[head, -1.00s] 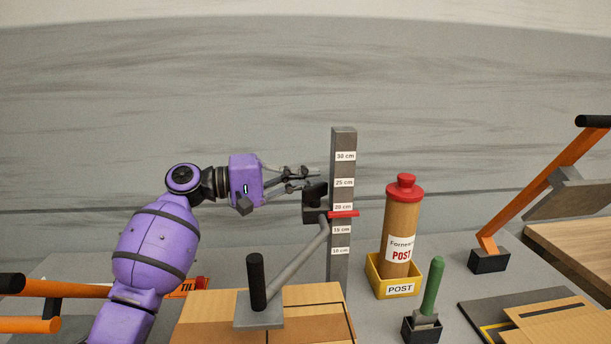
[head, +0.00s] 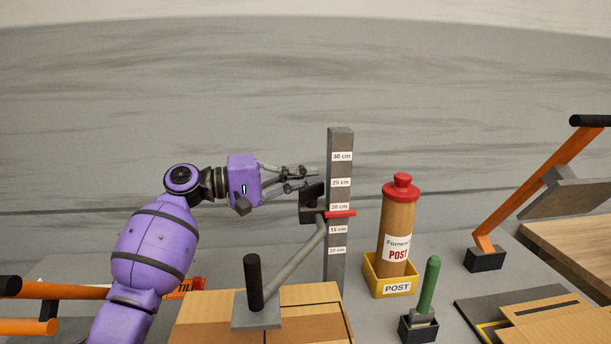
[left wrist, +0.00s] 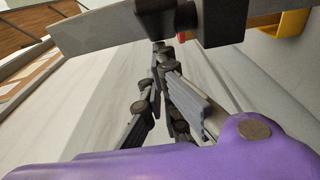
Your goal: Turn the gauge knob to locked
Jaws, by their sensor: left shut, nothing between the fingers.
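The gauge is an upright grey post (head: 340,265) with centimetre labels. A black slider block (head: 308,206) with a black knob (head: 314,192) sits on its left side. A red pointer (head: 341,213) lies just below the 20 cm label. A grey arm runs from the block down to a black-handled part on the carton. My left gripper (head: 315,178) is shut and empty, just above the knob and left of the post. In the left wrist view the post (left wrist: 105,28) crosses the top, with black slider parts beyond the fingertips (left wrist: 160,62). I cannot tell whether they touch. My right gripper is out of view.
A cardboard carton (head: 195,318) stands below the gauge. To the right are a red-capped tube (head: 395,215) in a yellow POST holder (head: 391,289), a green-handled tool (head: 430,285) and an orange lever (head: 530,195). The space above the gripper is free.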

